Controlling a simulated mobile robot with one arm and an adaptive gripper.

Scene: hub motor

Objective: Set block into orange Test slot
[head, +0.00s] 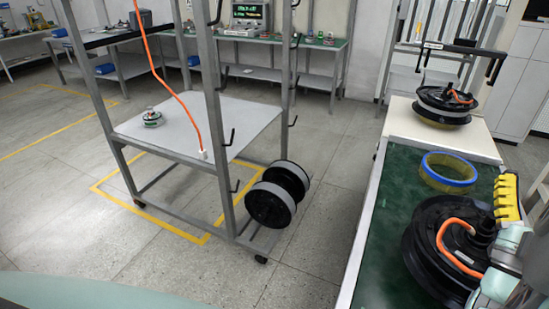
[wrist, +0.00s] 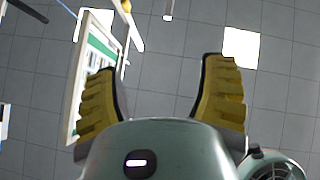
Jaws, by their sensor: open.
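My gripper (wrist: 163,72) is open in the wrist view. Its two yellow ribbed fingers stand wide apart with nothing between them. In the head view, one yellow finger of my gripper (head: 507,198) shows at the right edge, above the green bench top and beside a black hub motor (head: 428,262) with an orange cable. I cannot make out a block or an orange Test slot in either view.
A yellow-and-blue ring (head: 448,172) lies on the green bench (head: 385,240); another hub motor (head: 443,106) stands behind it. A grey metal rack (head: 215,130) with a hanging orange cable (head: 170,85) stands left, with black wheels (head: 270,205) beside it. Floor between is clear.

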